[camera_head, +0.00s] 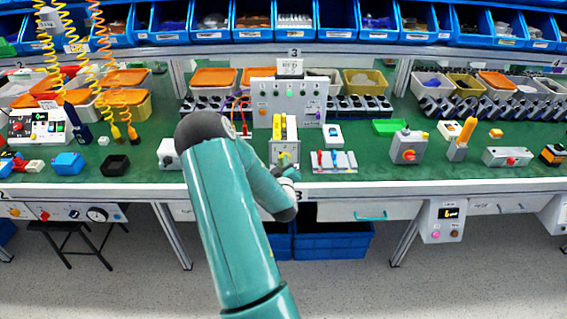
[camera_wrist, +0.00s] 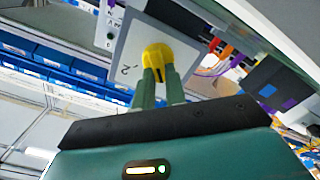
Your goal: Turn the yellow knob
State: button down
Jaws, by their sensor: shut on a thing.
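The yellow knob (camera_wrist: 157,54) shows in the wrist view on a light grey panel (camera_wrist: 128,50). The two green fingers of my gripper (camera_wrist: 159,76) reach up to the knob and are closed on its sides. A dark slot shows on the knob between the fingertips. In the head view my teal arm comes up from the bottom and bends down to the right. My gripper (camera_head: 287,172) is there at the front of a light box (camera_head: 284,148) on the bench. The knob is too small to make out clearly in that view.
A green bench (camera_head: 350,178) carries several control boxes, with a grey box with a red knob (camera_head: 408,147) to the right. A tray with red and blue handles (camera_head: 331,161) stands close beside my gripper. Blue bins (camera_head: 336,240) sit under the bench.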

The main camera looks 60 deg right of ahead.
jog(key=shift+n, duration=0.6)
jog(key=shift+a, duration=0.1)
jog(key=c, duration=1.4)
grip_release()
jog(key=shift+c, duration=0.2)
jog(key=v, duration=1.3)
jog(key=shift+a, duration=0.35)
jog(key=shift+s, duration=0.15)
